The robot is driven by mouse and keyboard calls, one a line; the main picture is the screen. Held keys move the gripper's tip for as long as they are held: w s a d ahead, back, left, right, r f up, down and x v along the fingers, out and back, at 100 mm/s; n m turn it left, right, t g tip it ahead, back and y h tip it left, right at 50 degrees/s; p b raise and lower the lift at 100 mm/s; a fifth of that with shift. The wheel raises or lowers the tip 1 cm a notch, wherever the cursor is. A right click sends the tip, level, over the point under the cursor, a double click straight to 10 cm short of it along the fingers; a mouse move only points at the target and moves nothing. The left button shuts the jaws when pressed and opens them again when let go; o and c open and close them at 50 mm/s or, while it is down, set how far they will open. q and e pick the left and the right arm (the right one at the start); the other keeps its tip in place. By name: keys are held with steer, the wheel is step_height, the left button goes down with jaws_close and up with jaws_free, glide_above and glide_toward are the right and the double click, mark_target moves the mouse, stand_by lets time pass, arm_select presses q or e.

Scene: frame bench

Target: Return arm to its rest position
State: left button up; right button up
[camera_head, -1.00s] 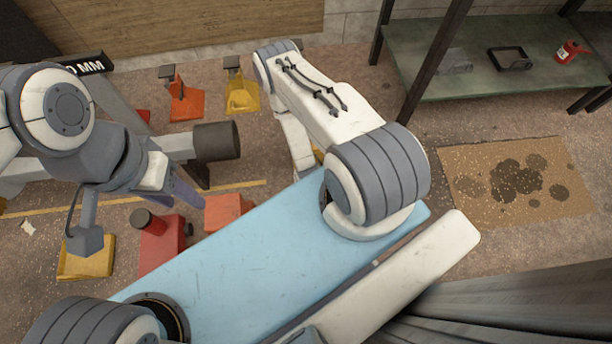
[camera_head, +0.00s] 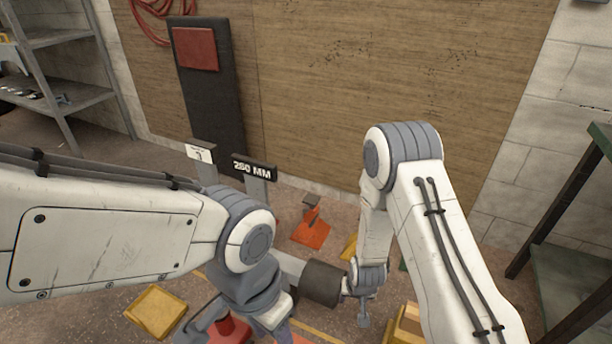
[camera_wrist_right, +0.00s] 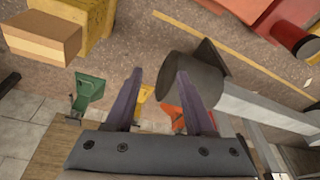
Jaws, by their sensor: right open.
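My right arm (camera_head: 440,235) bends down from a high elbow at right of centre in the head view. My right gripper (camera_head: 364,298) is at its lower end, beside the dark cylindrical end of a pale beam (camera_head: 320,283); its fingertips are hard to make out there. In the right wrist view, the two purple-grey fingers (camera_wrist_right: 160,85) are apart, with nothing between them. The dark beam end (camera_wrist_right: 195,75) lies behind and beside the right-hand finger. My left arm (camera_head: 110,235) crosses from the left; its gripper is mostly hidden behind its wrist, low in the head view.
A yellow block (camera_head: 157,311) and an orange stand (camera_head: 311,233) are on the floor. A tan box (camera_wrist_right: 42,35) and a green stand (camera_wrist_right: 88,90) show in the wrist view. A green shelf (camera_head: 575,280) stands at right, a grey rack (camera_head: 60,80) at left. A "260 MM" sign (camera_head: 254,168) stands mid-left.

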steer(key=s+a+r+n+g+y, duration=0.15)
steer(key=s+a+r, duration=0.3)
steer(key=r, duration=0.55)
steer(key=s+a+r+n, duration=0.3)
steer(key=a+r, duration=0.2)
steer(key=r, duration=0.5)
steer(key=s+d+r+n+g+p, duration=0.15)
steer(key=s+r+n, duration=0.25)
steer(key=s+r, duration=0.95)
step_height(320, 180, up, 25)
steer(key=s+p, duration=0.1)
steer(key=p, duration=2.5)
steer(key=shift+s+p, duration=0.25)
steer(key=shift+p, duration=0.05)
steer(key=shift+r+h, duration=0.1)
steer(key=shift+h, duration=0.15)
